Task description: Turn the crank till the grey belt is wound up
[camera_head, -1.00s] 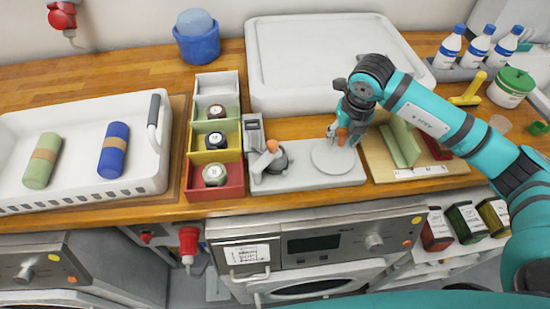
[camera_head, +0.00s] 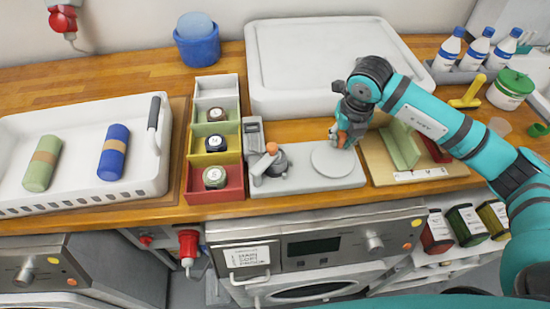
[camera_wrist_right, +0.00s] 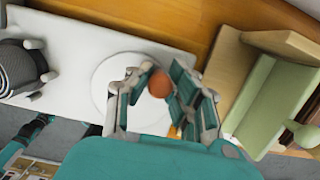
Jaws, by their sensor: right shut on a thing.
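The winder stands on a pale grey base plate (camera_head: 310,180) on the wooden counter. At its left is the dark grey belt roll (camera_head: 279,165), beside an arm with an orange ball (camera_head: 271,148); the ribbed roll (camera_wrist_right: 18,66) also shows at the left of the right wrist view. A pale round disc (camera_head: 330,160) is at the plate's right. My right gripper (camera_head: 343,140) is over the disc's far right rim. In the right wrist view its fingers are shut on an orange knob (camera_wrist_right: 160,84). The knob's stem is hidden. My left gripper is out of view.
Left of the plate is a column of coloured bins (camera_head: 232,184) with small rolls. A white basket (camera_head: 150,181) holds a green and a blue roll. Right is a wooden board (camera_head: 382,172) with a green block. A large white lidded box (camera_head: 320,60) stands behind.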

